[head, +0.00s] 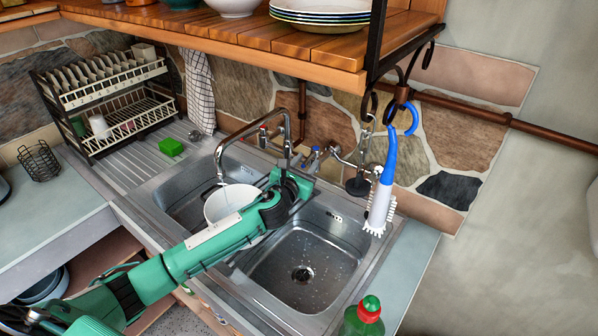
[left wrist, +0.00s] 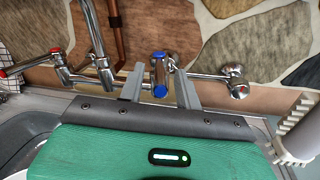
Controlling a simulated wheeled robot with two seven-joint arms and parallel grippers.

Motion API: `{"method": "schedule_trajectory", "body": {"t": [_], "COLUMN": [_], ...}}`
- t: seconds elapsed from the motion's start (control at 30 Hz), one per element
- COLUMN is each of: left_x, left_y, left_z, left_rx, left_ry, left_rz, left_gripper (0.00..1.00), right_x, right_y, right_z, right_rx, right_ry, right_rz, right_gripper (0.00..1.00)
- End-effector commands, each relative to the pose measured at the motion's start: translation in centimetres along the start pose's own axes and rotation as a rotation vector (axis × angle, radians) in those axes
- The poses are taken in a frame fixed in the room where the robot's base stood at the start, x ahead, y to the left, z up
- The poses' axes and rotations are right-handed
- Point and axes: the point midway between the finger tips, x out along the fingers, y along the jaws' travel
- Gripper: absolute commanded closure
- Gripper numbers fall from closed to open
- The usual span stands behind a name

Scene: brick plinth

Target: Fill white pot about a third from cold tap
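The white pot (head: 226,200) stands in the left basin under the tap spout (head: 219,165). My left arm hides part of it, and I cannot tell any water in it. The cold tap has a blue-marked handle (head: 316,151), seen close in the left wrist view (left wrist: 159,77). My left gripper (head: 308,165) is at the mixer. In the left wrist view its two fingers (left wrist: 160,87) are apart, one on each side of the blue-marked handle, with gaps visible. The red-marked hot tap (head: 263,133) is left of the spout. My right gripper is in neither view.
The right basin (head: 303,264) is empty but for drops. A blue and white brush (head: 383,185) hangs to the right. A green bottle (head: 363,318) stands at the front right. A wooden shelf (head: 290,48) overhangs the sink. A dish rack (head: 110,95) and green sponge (head: 171,147) are left.

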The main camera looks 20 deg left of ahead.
Motion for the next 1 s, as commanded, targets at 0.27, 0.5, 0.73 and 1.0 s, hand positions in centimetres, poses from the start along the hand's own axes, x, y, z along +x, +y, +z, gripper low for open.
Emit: {"method": "schedule_trajectory", "body": {"t": [0.27,0.5,0.73,1.0], "left_x": [-3.8,-8.7,-12.3,-13.6], "left_y": [-0.1,-0.1,0.0,0.0], "left_z": [-0.4,-0.4,-0.3,-0.1], "left_rx": [0.001,0.002,0.001,0.0], "left_ry": [0.0,0.001,0.001,0.001], "left_rz": [-0.002,-0.003,-0.001,0.0], "left_gripper": [0.66,0.66,0.66,0.66], "right_x": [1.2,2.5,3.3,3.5], "right_y": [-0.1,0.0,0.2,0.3], "right_z": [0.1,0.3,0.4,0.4], "right_rx": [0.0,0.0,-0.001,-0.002], "right_ry": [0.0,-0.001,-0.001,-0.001], "right_rz": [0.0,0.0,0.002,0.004], "right_gripper": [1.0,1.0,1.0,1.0]}}
